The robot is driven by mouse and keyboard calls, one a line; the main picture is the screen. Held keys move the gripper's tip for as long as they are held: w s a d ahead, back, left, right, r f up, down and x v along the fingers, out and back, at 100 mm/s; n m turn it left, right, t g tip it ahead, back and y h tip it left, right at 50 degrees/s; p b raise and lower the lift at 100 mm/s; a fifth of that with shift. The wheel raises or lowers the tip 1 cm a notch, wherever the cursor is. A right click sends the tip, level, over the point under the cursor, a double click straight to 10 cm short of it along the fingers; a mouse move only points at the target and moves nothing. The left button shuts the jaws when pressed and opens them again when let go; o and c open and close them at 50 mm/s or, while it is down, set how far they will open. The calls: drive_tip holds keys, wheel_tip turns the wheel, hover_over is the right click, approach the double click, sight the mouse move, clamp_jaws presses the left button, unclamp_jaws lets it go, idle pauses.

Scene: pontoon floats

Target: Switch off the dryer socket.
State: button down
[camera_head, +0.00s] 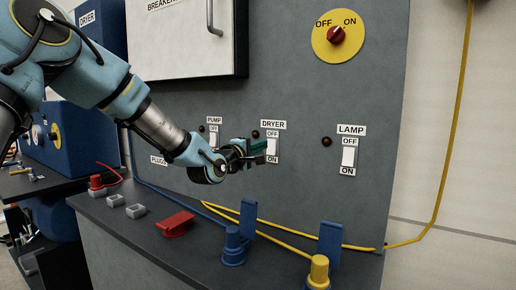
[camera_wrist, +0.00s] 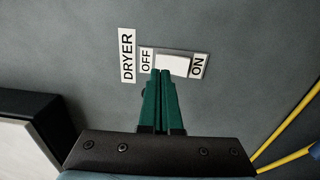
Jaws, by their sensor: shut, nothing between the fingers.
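The dryer switch (camera_head: 272,148) is a white rocker on the grey panel, under a DRYER label (camera_head: 273,124), with OFF above and ON below. It also shows in the wrist view as a white rocker (camera_wrist: 174,65) between the OFF label (camera_wrist: 147,60) and the ON label (camera_wrist: 198,66). My gripper (camera_head: 262,146) is shut and empty. Its green fingertips (camera_wrist: 163,73) are at the OFF end of the rocker; I cannot tell whether they touch it. The fingers partly hide the switch in the head view, so its tilt is unclear.
The pump switch (camera_head: 214,136) is left of the dryer switch, the lamp switch (camera_head: 348,156) right. A yellow rotary knob plate (camera_head: 339,40) is above.

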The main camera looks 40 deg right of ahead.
drive_tip(key=r+b+v, duration=0.2)
drive_tip(key=b+v, duration=0.1)
drive_tip(key=v, duration=0.7)
drive_tip(key=shift+a, duration=0.4)
drive_tip(key=w+a+f+m+t+y, duration=0.1)
drive_tip(key=w+a+f+y, duration=0.4)
drive_tip(key=a, duration=0.4)
drive_tip(key=w+a+f+m+t+y, duration=0.1)
drive_tip(key=w+a+f+y, duration=0.2)
drive_tip(key=a+f, duration=0.5)
drive_tip(key=w+a+f+m+y, duration=0.1)
drive_tip(key=w+a+f+y, duration=0.35)
drive_tip(key=a, duration=0.55)
drive_tip(key=s+a+f+g+y, duration=0.1)
drive_tip(key=s+a, duration=0.3)
drive_tip(key=a, duration=0.4)
drive_tip(key=s+a+f+g+y, duration=0.2)
drive_tip(key=s+a+f, duration=0.1)
drive_tip(key=a, duration=0.5)
drive_tip(key=s+a+f+m+g+y, duration=0.1)
drive_tip(key=s+a+f+g+y, duration=0.1)
drive_tip(key=s+a, duration=0.3)
drive_tip(key=a, duration=0.3)
drive_tip(key=shift+a+f, duration=0.2)
drive_tip(key=shift+f, duration=0.15)
